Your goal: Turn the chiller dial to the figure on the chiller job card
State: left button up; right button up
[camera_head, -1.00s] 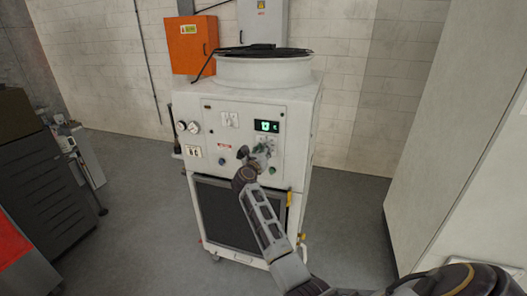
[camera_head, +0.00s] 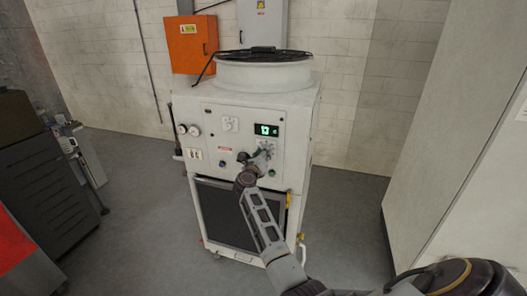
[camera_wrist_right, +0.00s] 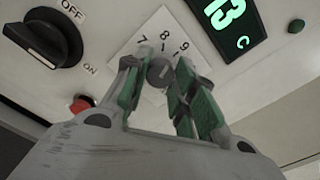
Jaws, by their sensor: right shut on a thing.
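The white chiller (camera_head: 255,108) stands against the wall, its control panel facing me. My right gripper (camera_head: 268,147) is at the panel's right side, below the green display (camera_head: 267,130). In the right wrist view the gripper (camera_wrist_right: 160,75) is shut on the round grey chiller dial (camera_wrist_right: 160,72). A white scale plate (camera_wrist_right: 157,42) behind the dial shows figures including 7, 8 and 9. The fingers hide part of the dial and plate. The display (camera_wrist_right: 228,18) reads 13 C, partly cut off. I cannot identify the job card. My left gripper is out of view.
A black OFF/ON switch (camera_wrist_right: 45,38) and a red button (camera_wrist_right: 82,103) sit left of the dial in the wrist view. An orange box (camera_head: 191,42) hangs behind. Open floor (camera_head: 345,215) lies right of the chiller.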

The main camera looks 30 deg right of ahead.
jog(key=shift+n+p, duration=2.25)
jog(key=shift+n, duration=0.05)
jog(key=o, duration=1)
jog(key=shift+a, duration=0.1)
jog(key=shift+o, duration=0.2)
jog(key=shift+r, duration=0.1)
